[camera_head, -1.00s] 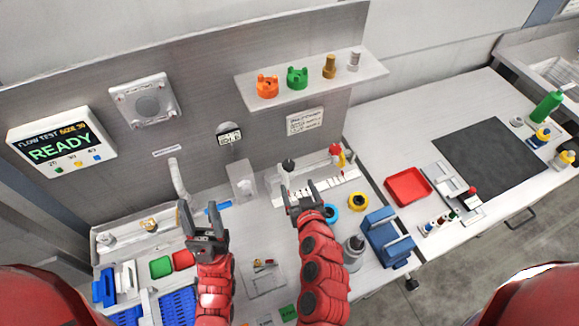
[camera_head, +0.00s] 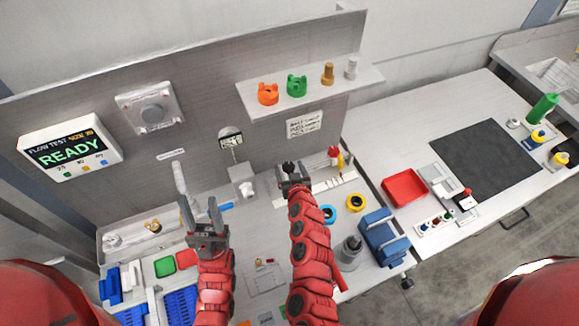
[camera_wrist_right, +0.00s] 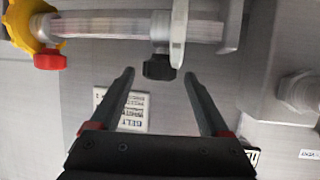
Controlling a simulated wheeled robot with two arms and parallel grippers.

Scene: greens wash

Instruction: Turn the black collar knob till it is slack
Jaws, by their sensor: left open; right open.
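The black collar knob (camera_wrist_right: 159,68) hangs under a clear horizontal pipe beside a pale round flange in the right wrist view. My right gripper (camera_wrist_right: 158,78) is open, its two fingers pointing toward the knob, one to each side of it. The fingertips look apart from the knob; how far they are in depth I cannot tell. In the head view the knob (camera_head: 288,167) shows as a dark spot at my right gripper (camera_head: 293,174), partly hidden by it. My left gripper (camera_head: 198,208) is open and empty above the left part of the bench.
In the right wrist view a red knob (camera_wrist_right: 50,62) and a yellow wheel (camera_wrist_right: 38,24) sit left along the pipe. A white label (camera_wrist_right: 122,109) is behind the fingers.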

